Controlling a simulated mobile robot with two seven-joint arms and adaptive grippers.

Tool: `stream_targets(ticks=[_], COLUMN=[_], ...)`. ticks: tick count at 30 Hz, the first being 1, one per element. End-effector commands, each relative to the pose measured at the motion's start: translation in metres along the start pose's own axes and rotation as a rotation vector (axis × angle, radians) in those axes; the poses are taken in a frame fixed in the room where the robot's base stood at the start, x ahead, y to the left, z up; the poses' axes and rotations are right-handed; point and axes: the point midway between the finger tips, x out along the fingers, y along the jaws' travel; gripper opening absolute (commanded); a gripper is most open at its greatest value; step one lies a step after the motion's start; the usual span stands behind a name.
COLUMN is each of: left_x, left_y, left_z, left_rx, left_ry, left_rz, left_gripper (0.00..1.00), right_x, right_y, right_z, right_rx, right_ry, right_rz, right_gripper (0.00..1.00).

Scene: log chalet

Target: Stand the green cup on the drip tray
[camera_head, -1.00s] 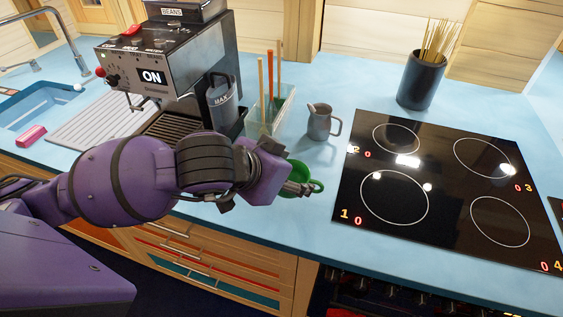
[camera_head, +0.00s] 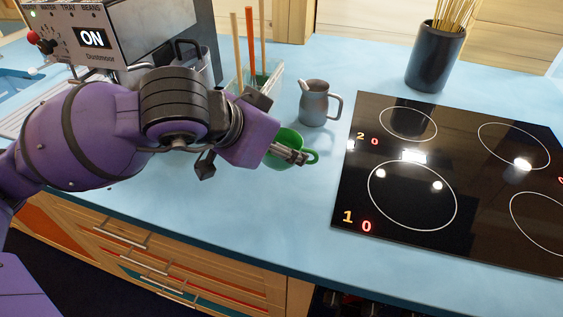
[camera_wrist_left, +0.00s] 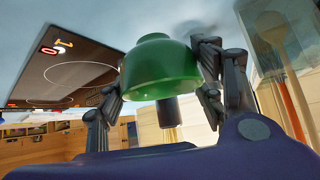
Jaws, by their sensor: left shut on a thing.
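The green cup (camera_head: 286,142) is in my left gripper (camera_head: 298,156), just left of and nearer than the grey pitcher. Its handle points right in the head view. In the left wrist view, which is upside down, the cup (camera_wrist_left: 158,68) sits between the fingers with its foot toward the top, so it is upright. My left gripper is shut on it. Whether the cup is clear of the counter is hard to tell. The coffee machine (camera_head: 130,30) stands at the upper left. Its drip tray is hidden behind my left arm. My right gripper is not in view.
A clear holder with wooden-handled tools (camera_head: 250,75) stands between the machine and the grey pitcher (camera_head: 314,104). A black hob (camera_head: 410,150) lies to the right, with a dark stick jar (camera_head: 435,58) behind it. Blue counter (camera_head: 215,210) in front is free.

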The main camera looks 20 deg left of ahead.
Motion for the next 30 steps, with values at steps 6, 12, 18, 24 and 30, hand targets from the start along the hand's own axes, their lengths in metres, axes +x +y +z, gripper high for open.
stream_targets(ticks=[6,12,18,24,30], left_x=[0.028,0.041,0.063,0.067,0.069], left_y=[-0.012,-0.016,-0.017,-0.018,-0.017], left_z=[0.003,0.006,0.025,0.028,0.031], left_rx=[-0.002,-0.002,-0.002,0.002,0.002], left_ry=[0.005,0.003,0.002,0.006,0.004], left_rz=[0.0,0.0,0.002,-0.001,-0.001], left_gripper=[0.28,0.28,0.28,0.28,0.28], right_x=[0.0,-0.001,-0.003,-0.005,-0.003], right_y=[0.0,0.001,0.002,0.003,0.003], right_z=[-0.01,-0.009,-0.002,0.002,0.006], right_rx=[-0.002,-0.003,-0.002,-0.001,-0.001], right_ry=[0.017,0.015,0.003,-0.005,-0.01], right_rz=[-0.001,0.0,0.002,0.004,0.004], right_gripper=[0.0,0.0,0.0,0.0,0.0])
